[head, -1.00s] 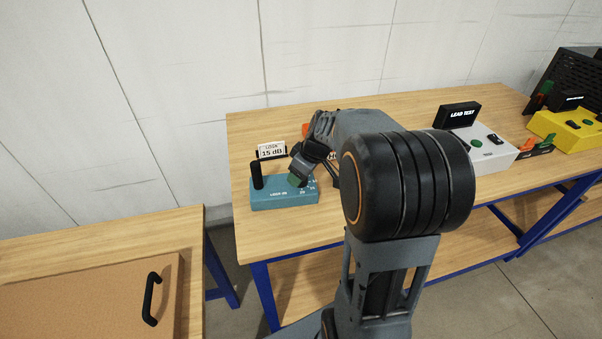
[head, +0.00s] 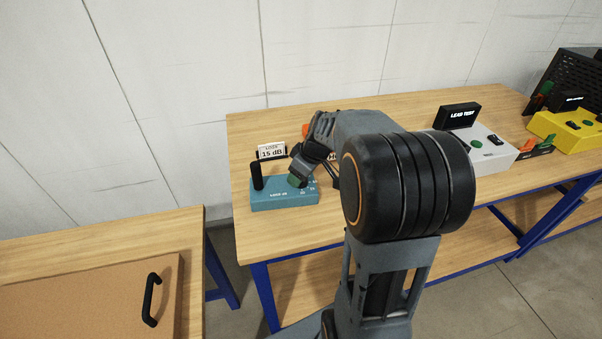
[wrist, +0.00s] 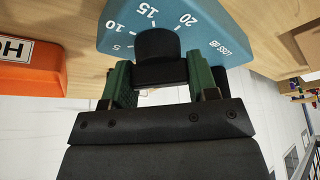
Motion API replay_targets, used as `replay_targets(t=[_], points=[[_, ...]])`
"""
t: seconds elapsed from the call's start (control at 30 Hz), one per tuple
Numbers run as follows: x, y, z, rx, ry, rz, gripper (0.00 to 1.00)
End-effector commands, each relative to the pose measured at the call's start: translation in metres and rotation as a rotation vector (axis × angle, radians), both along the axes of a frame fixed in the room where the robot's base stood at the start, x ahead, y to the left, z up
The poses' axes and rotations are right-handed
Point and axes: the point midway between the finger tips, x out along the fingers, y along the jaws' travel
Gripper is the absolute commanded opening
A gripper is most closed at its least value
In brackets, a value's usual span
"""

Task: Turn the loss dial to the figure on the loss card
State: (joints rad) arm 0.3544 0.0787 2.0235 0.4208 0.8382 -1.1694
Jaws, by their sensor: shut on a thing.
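The loss card (head: 271,152) stands at the back left of the bench and reads 15 dB. The teal loss box (head: 270,203) sits in front of it, with a black upright post at its left end. In the wrist view the box (wrist: 215,30) shows the figures 5, 10, 15 and 20 around the black loss dial (wrist: 156,44). My gripper (wrist: 160,70) is shut on the dial, a green finger on each side. In the head view my gripper (head: 298,180) hides the dial. I cannot make out a pointer mark on the dial.
An orange block with a white label (wrist: 28,60) lies close beside the box. To the right stand a grey box, a black LEAD TEST sign (head: 457,115) and a yellow box (head: 565,130). A lower table with a handled brown board (head: 90,300) is at front left.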

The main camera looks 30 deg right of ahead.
Motion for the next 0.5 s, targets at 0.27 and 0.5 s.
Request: replay_targets(t=[0.27,0.5], points=[[0.0,0.0,0.0001,0.0,0.0,0.001,0.63],[0.0,0.0,0.0001,0.0,0.0,0.0,0.79]])
